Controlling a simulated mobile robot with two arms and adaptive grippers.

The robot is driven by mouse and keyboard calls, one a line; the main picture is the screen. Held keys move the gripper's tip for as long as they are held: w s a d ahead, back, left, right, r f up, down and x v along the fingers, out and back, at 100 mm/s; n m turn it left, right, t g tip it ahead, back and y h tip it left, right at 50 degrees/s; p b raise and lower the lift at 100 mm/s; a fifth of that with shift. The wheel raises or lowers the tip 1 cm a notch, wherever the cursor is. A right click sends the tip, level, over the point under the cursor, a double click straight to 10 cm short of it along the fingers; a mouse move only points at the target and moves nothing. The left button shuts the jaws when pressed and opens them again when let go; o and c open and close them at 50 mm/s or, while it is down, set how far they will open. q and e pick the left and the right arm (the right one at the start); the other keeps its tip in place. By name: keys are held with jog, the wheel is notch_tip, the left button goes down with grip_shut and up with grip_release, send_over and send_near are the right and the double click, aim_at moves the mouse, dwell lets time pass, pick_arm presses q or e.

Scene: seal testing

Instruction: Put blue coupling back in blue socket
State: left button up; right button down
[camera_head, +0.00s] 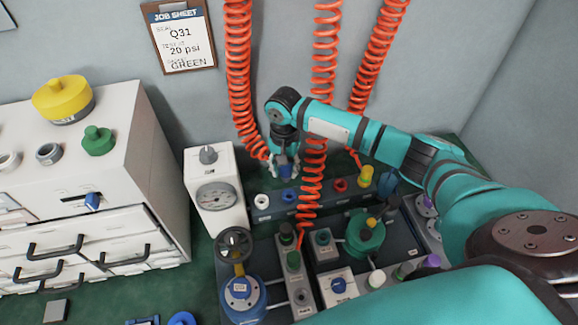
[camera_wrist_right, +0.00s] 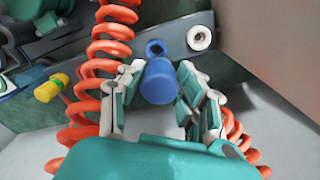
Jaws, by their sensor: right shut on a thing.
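The blue coupling (camera_head: 286,171) is between the fingers of my right gripper (camera_head: 284,165), which is shut on it. It hangs above the grey socket rail (camera_head: 316,191), near the wall. The blue socket (camera_head: 289,196) is on that rail, just below the coupling in the head view. In the right wrist view the blue coupling (camera_wrist_right: 159,84) sits between the two fingers of the right gripper (camera_wrist_right: 160,88). The blue socket (camera_wrist_right: 156,47) shows just beyond the coupling there, partly overlapped by it. My left gripper is not in view.
Orange coiled hoses (camera_head: 314,158) hang close on both sides of the gripper. A white gauge box (camera_head: 213,195) stands left of the rail. The rail also has a white socket (camera_head: 262,201), a red socket (camera_head: 340,185) and a yellow coupling (camera_head: 365,177).

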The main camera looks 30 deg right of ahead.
aim_at(289, 174)
jog(key=shift+w+d+f+m, duration=0.1)
jog(key=shift+d+f+m, duration=0.1)
jog(key=shift+d+f, duration=0.25)
jog(key=shift+w+d+f+m, duration=0.1)
jog(key=shift+d+f+m, duration=0.1)
jog(key=shift+f, duration=0.4)
jog(key=shift+f+b, duration=0.15)
jog(key=shift+b, duration=0.3)
jog(key=shift+f+b, duration=0.8)
jog(key=shift+b, duration=0.1)
pick_arm(q)
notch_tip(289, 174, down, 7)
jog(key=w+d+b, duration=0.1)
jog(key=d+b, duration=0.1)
jog(key=b, duration=0.2)
pick_arm(e)
jog(key=shift+f, duration=1.6)
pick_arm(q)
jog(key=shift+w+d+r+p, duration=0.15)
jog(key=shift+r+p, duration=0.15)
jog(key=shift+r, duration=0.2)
pick_arm(e)
jog(key=shift+r, duration=0.1)
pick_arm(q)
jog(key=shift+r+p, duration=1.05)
pick_arm(e)
jog(key=shift+a, duration=0.1)
jog(key=shift+s+f, duration=0.1)
jog(key=shift+f, duration=1.35)
